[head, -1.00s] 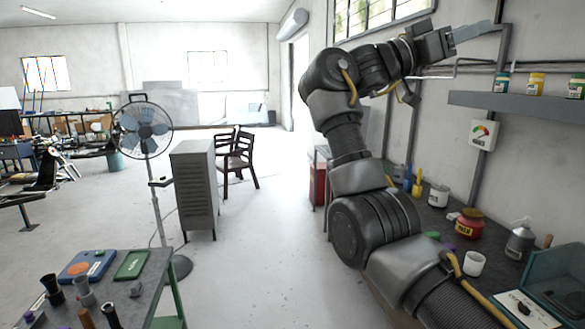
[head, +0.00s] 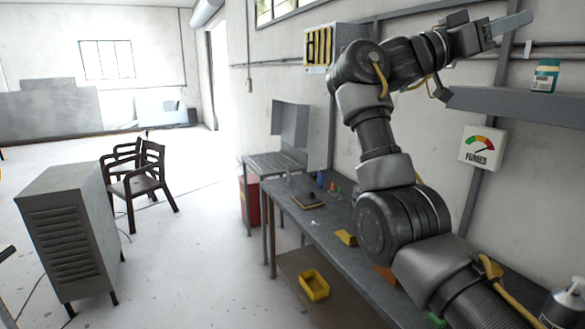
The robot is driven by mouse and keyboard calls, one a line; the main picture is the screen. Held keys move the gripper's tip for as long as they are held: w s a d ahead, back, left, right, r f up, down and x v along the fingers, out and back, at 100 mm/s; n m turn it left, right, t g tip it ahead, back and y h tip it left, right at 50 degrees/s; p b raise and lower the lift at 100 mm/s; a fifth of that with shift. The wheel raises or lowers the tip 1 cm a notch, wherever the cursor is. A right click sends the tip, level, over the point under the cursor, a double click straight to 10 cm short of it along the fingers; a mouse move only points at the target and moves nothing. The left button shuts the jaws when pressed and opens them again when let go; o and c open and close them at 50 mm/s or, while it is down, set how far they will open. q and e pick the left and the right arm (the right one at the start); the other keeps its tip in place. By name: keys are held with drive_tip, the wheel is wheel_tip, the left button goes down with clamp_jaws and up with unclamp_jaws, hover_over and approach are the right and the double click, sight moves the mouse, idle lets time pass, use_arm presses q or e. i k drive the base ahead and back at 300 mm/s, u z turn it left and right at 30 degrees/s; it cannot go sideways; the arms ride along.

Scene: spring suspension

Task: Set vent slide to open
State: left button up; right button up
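A grey wall box (head: 349,36) hangs high on the right wall. Its front carries a panel of yellow and dark upright bars (head: 318,47), which looks like the vent; I cannot make out a separate slide knob or its setting. My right arm partly covers the box's right side. My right gripper (head: 505,28) is raised at the upper right, apart from the box and pointing to the right. It seems empty, but the spacing of its fingers is unclear. My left gripper is out of view.
A fumes gauge (head: 482,148) hangs below a wall shelf (head: 540,103) holding a jar (head: 545,76). A workbench (head: 325,228) with small items runs along the wall. A grey cabinet (head: 72,232) and dark chairs (head: 140,185) stand left, with open floor between.

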sight(312, 43)
drive_tip(key=i, duration=2.55)
drive_tip(key=u, duration=0.45)
drive_tip(key=i, duration=1.3)
drive_tip(key=u, duration=0.2)
